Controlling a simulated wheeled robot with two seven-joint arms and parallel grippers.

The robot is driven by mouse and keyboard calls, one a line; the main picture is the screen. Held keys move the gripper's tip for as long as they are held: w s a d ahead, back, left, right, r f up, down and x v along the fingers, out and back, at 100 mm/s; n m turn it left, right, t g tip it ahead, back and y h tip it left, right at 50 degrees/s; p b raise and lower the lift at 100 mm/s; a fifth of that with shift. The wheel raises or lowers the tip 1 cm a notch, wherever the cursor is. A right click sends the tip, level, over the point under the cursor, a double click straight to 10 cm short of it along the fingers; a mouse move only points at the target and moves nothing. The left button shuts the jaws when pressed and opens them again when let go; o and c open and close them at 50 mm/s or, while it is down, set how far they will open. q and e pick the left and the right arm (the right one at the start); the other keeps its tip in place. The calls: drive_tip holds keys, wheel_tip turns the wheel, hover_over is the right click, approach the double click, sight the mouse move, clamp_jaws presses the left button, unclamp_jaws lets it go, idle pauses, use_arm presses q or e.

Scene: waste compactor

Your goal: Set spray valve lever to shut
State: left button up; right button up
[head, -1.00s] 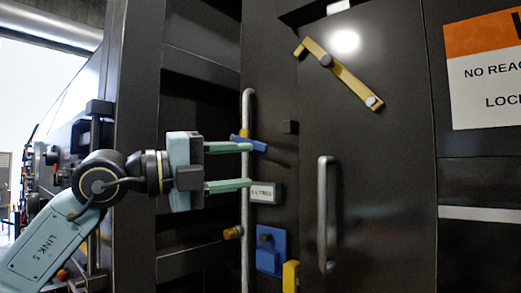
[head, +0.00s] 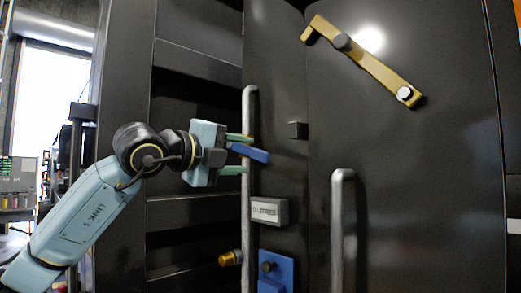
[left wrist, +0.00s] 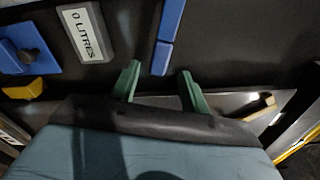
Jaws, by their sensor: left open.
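A blue lever (head: 252,154) sits on the vertical grey pipe and points right, tilted slightly down. It also shows as a long blue bar (left wrist: 169,30) in the left wrist view. My left gripper (head: 245,154) is open, with green fingers, one above and one below the lever in the head view. In the left wrist view (left wrist: 158,72) the lever's near end appears between the two fingertips. I cannot tell whether the fingers touch it. A plate reading "0 LITRES" (head: 265,211) is just below the lever. My right gripper is out of view.
The vertical pipe (head: 249,110) runs beside the dark cabinet. A brass-coloured latch bar (head: 375,67) and a vertical grey handle (head: 340,225) are on the door to the right. A blue block with a knob (head: 278,275) and a brass knob (head: 231,258) are lower down.

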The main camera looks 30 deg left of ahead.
sight(257, 156)
use_arm(q)
drive_tip(key=p+x, duration=0.1)
drive_tip(key=x, duration=0.3)
drive_tip(key=shift+w+d+r, duration=0.1)
drive_tip(key=shift+w, duration=0.25)
drive_tip(key=shift+w+d+p, duration=0.2)
drive_tip(key=shift+w+p, duration=0.15)
drive_tip(key=shift+w, duration=0.4)
drive_tip(key=shift+c, duration=0.3)
clamp_jaws()
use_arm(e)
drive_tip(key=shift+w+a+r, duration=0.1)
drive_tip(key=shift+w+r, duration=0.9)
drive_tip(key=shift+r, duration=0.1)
